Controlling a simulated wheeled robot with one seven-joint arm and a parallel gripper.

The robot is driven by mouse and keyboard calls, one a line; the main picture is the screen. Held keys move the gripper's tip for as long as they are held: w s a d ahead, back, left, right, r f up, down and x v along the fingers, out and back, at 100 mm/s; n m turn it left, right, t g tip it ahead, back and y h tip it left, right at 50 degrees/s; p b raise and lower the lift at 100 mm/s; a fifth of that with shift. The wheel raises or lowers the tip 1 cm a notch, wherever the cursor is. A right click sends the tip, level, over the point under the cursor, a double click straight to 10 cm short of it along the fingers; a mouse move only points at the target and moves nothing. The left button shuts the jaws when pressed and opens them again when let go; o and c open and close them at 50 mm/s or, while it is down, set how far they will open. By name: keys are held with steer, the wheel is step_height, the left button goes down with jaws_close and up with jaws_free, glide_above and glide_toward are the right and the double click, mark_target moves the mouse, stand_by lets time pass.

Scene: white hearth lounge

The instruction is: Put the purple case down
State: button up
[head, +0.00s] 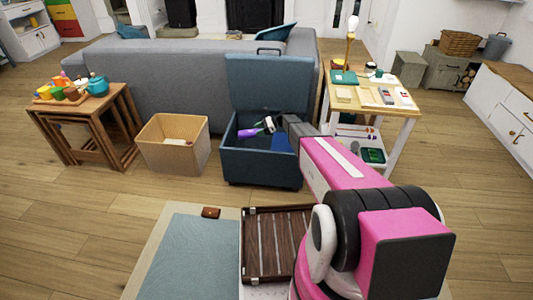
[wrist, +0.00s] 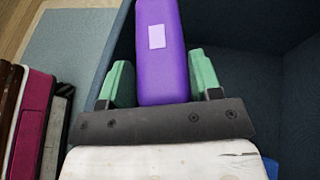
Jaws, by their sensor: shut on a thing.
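The purple case (wrist: 162,60) is a long box with a pale label. It sits between the two green fingers of my gripper (wrist: 161,78), which is shut on it. In the head view the purple case (head: 249,133) shows small, held at the opening of the blue storage ottoman (head: 262,172), whose lid stands open at the back. In the wrist view the dark inside wall of the ottoman (wrist: 243,65) lies behind and to the right of the case. I cannot tell whether the case touches the ottoman's floor.
A side table (head: 372,105) with small items is at the right, nested wooden tables (head: 85,125) at the left. A grey sofa (head: 175,85) is behind. A brown slatted tray (head: 275,245) lies in front.

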mark_target(254, 136)
steer(key=shift+n+g, duration=0.5)
steer(key=shift+g, duration=0.1)
steer(key=a+f, duration=0.1)
steer(key=f, duration=0.4)
steer(key=w+f, duration=0.1)
steer(key=f, duration=0.4)
steer(key=w+a+f, duration=0.1)
steer(key=f, duration=0.5)
steer(key=shift+w+a, duration=0.1)
steer(key=shift+a, duration=0.25)
steer(key=shift+f, duration=0.1)
steer(key=shift+f, duration=0.3)
steer(key=shift+f, duration=0.2)
steer(key=o, duration=1)
steer(key=shift+c, duration=0.2)
